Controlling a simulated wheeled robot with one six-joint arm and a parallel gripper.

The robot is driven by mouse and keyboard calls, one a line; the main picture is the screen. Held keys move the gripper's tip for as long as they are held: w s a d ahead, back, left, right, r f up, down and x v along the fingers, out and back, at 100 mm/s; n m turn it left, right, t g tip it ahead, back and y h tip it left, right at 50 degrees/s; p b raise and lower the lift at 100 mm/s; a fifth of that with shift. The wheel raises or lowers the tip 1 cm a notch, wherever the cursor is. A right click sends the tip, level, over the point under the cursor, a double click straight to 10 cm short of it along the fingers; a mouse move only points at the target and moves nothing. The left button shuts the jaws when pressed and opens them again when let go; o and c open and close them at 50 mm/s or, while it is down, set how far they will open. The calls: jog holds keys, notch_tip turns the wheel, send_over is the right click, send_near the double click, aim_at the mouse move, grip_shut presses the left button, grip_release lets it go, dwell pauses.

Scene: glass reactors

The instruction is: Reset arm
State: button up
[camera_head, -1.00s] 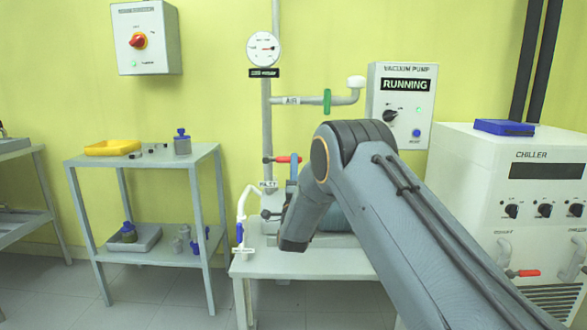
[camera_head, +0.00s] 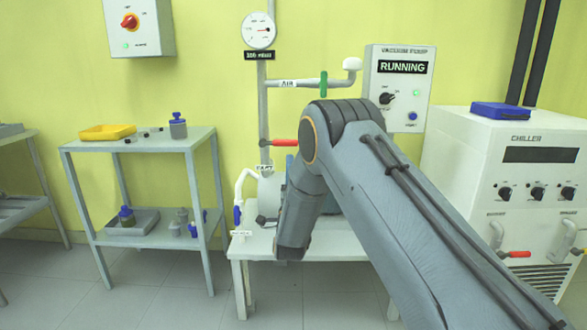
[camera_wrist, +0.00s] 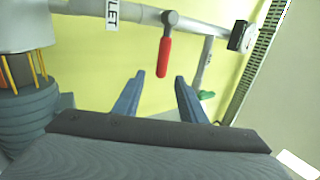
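My arm reaches in from the lower right in the head view and bends down over the white pump table (camera_head: 340,245). My gripper (camera_wrist: 158,85) shows in the wrist view as two blue fingers standing apart with nothing between them. Beyond the fingers, a red valve handle (camera_wrist: 164,57) hangs from a grey pipe (camera_wrist: 140,15), apart from them. The same red handle (camera_head: 284,142) points right from the vertical pipe in the head view. The gripper tips are hidden behind my arm in the head view.
The vacuum pump box (camera_head: 398,90) reads RUNNING. The chiller (camera_head: 515,185) stands at the right with a blue tray (camera_head: 500,110) on top. A grey shelf (camera_head: 150,144) at the left holds a yellow tray (camera_head: 107,132) and bottles. Floor between shelf and pump table is clear.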

jog(key=s+d+f+n+g, duration=0.1)
jog(key=s+d+n+g, duration=0.55)
jog(key=s, duration=1.15)
jog(key=s+d+n+g, duration=0.3)
jog(key=s+n+g, duration=0.55)
jog(key=s, duration=0.85)
jog(key=s+d+f+n+g, duration=0.1)
jog(key=s+d+n+g, duration=0.45)
jog(key=s+g, duration=0.85)
jog(key=s+d+r+m+t+p, duration=0.1)
jog(key=d+r+p, duration=0.3)
jog(key=p, duration=0.6)
jog(key=s+d+r+m+t+h+p, duration=0.1)
jog(key=d+r+p, duration=0.4)
jog(key=p, duration=0.5)
jog(key=shift+s+d+r+m+t+p, duration=0.25)
jog(key=shift+s+r+m+t, duration=0.3)
jog(key=shift+s+r+t, duration=0.55)
jog(key=shift+w+r, duration=0.2)
jog(key=shift+r, duration=0.05)
